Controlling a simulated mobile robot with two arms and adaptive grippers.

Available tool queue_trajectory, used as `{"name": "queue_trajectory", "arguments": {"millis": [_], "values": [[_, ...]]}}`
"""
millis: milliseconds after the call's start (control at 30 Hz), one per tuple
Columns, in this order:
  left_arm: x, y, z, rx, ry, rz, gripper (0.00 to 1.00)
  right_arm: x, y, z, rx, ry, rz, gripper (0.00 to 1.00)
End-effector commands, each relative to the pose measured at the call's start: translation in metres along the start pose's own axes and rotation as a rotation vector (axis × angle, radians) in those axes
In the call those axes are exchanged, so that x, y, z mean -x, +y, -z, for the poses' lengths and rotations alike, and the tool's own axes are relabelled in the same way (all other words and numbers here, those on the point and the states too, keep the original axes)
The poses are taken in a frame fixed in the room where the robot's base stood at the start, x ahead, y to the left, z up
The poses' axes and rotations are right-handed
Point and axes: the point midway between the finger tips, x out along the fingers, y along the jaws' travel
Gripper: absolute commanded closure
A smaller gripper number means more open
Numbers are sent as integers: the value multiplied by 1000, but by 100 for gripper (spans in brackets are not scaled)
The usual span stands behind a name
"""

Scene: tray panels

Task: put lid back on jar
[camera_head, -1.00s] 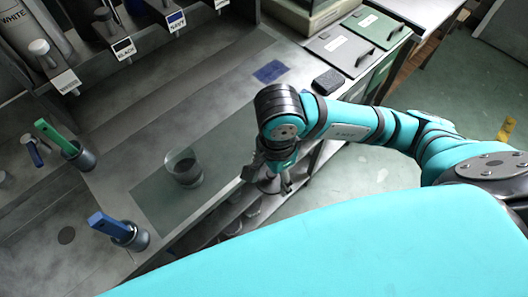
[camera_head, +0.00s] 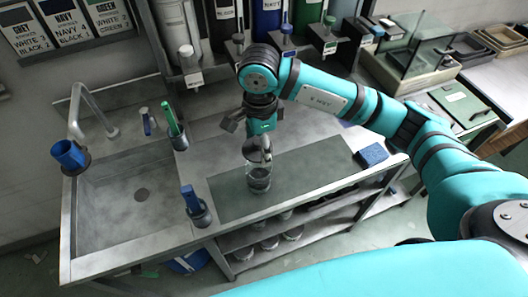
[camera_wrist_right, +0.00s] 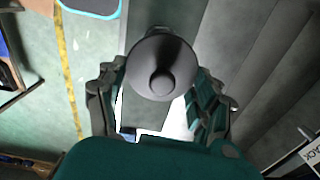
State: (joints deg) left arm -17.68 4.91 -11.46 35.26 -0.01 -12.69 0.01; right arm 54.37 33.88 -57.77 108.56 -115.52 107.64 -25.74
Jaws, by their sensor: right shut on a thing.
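The jar (camera_head: 260,181) is clear glass with dark contents in its lower part and stands upright on the dark mat (camera_head: 318,176) on the counter. My right gripper (camera_head: 260,146) points down just above the jar in the head view. In the right wrist view the gripper (camera_wrist_right: 160,98) is shut on a dark grey round lid (camera_wrist_right: 163,45) with a knob in its middle. My left gripper is not in view.
A sink (camera_head: 128,190) with a tap lies at the left. A blue-handled tool in a cup (camera_head: 197,206) stands left of the jar. A blue sponge (camera_head: 372,154) lies to the right. Dispensers line the back. Shelves with jars are under the counter.

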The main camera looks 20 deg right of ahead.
Motion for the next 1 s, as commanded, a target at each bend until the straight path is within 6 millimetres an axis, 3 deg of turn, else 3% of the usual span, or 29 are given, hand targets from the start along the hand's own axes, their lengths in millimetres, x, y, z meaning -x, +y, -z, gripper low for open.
{"name": "queue_trajectory", "arguments": {"millis": [100,200,467,633,1000], "values": [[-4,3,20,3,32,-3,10,-8,1,0,1,0,-2,54],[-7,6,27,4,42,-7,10,-15,1,0,0,0,-3,54],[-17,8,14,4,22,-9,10,-40,1,0,1,0,-2,54],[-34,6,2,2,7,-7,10,-57,1,0,1,0,1,54],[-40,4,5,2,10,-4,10,-63,1,0,1,0,0,54]]}}
